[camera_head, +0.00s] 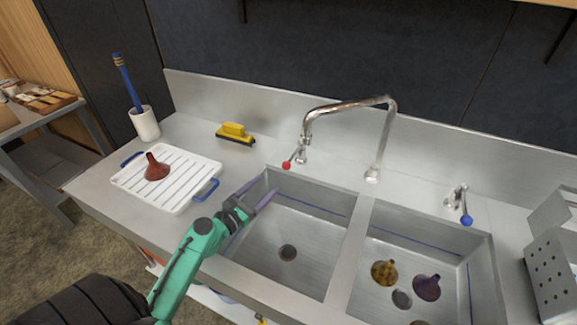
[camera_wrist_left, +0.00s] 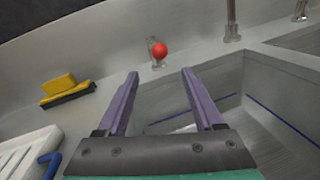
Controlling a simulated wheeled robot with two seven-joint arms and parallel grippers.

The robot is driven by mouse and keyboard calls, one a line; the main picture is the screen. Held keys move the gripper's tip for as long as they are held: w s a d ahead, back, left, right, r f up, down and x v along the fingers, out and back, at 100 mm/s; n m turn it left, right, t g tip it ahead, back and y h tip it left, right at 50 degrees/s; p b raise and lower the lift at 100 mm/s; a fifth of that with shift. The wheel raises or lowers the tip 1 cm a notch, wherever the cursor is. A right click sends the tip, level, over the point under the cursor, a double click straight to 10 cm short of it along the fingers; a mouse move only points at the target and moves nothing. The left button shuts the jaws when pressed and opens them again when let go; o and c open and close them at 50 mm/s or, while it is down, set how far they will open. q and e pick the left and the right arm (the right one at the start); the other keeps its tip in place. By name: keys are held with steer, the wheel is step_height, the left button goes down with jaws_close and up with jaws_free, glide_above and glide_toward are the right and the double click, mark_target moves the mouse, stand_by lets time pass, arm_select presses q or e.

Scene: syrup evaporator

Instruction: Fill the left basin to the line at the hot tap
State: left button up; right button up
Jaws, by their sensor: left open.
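The hot tap (camera_head: 287,165) has a red knob on a small chrome lever at the back of the sink. The red knob (camera_wrist_left: 159,50) shows just beyond the fingertips in the left wrist view, apart from them. The left basin (camera_head: 287,225) shows a bare metal floor with a drain, and no water is visible. A blue line (camera_head: 310,207) runs along its inner walls. My left gripper (camera_head: 266,182) is open and empty above the basin's back left corner. My right gripper is out of view.
The right basin (camera_head: 445,240) holds a yellow funnel (camera_head: 384,272) and a purple funnel (camera_head: 426,287). A blue-knobbed tap (camera_head: 466,218) stands behind it. A white drainboard (camera_head: 190,185) with a red funnel (camera_head: 156,168) and a yellow brush (camera_head: 235,132) lie left.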

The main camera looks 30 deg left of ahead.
mark_target(287, 166)
arm_select(q)
steer(key=w, duration=0.4)
steer(key=w+d, duration=0.1)
steer(key=w, duration=0.6)
steer(key=shift+w+d+p, duration=0.3)
steer(key=shift+w+d, duration=0.05)
steer(key=shift+w, duration=0.05)
jaws_close()
stand_by(0.5)
